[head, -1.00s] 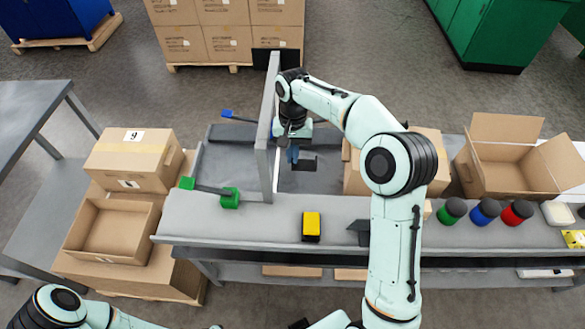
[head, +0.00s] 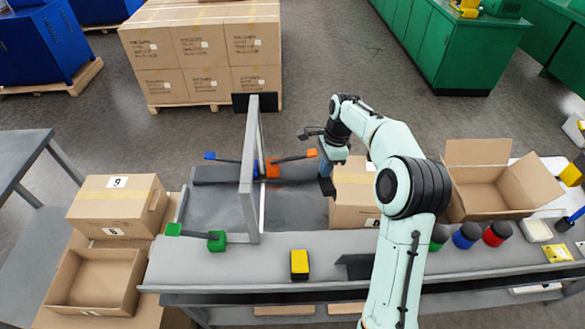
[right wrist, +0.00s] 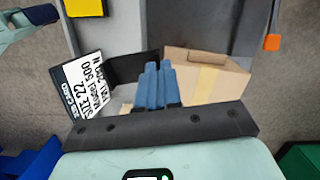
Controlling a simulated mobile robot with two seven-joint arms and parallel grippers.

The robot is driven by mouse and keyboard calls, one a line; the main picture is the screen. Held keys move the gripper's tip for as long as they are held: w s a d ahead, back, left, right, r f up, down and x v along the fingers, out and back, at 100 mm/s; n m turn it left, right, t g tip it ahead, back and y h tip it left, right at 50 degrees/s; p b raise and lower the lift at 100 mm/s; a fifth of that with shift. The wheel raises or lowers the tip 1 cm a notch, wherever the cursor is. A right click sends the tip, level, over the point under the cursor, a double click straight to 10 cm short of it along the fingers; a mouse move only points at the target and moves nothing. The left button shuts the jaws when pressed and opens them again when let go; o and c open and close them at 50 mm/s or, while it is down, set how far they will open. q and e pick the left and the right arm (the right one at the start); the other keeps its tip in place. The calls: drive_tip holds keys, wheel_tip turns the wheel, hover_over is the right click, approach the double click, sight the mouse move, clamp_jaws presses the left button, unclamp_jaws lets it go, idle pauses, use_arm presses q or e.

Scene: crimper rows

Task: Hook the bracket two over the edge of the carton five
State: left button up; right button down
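My right gripper (head: 326,174) is low over the bench, just left of a brown carton (head: 350,205). Its blue fingers are together in the right wrist view (right wrist: 157,88). A dark angled bracket (head: 325,188) sits at the fingertips and appears gripped; it also shows in the right wrist view (right wrist: 130,70). I cannot read a number on it. A second dark bracket (head: 357,266) lies on the bench front. The brown carton also shows in the right wrist view (right wrist: 220,75); its small label is unreadable here. My left gripper is out of view.
A grey upright panel (head: 248,180) stands left of the gripper. An open carton (head: 478,198) stands right. Green, blue and red jars and a yellow block (head: 299,264) sit along the bench front (head: 240,265). Crimpers with coloured ends lie around the panel.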

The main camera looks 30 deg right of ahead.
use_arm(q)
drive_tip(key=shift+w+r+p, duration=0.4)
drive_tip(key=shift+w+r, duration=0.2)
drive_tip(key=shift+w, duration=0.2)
use_arm(e)
drive_tip(key=s+d+f+m+h, duration=0.1)
drive_tip(key=s+d+f+m, duration=0.1)
drive_tip(key=s+d+m, duration=0.4)
drive_tip(key=s+d+f+m+h, duration=0.1)
drive_tip(key=s+d+f+m, duration=0.2)
drive_tip(key=s+d+m, duration=0.4)
drive_tip(key=d+m, duration=0.8)
drive_tip(key=shift+s+d+f+t+h, duration=0.2)
drive_tip(key=shift+s+t+h, duration=0.1)
drive_tip(key=shift+t, duration=0.1)
drive_tip(key=shift+f+b, duration=0.55)
drive_tip(key=shift+f, duration=3.85)
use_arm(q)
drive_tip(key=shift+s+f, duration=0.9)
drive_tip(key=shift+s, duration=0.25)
use_arm(e)
drive_tip(key=shift+f, duration=0.45)
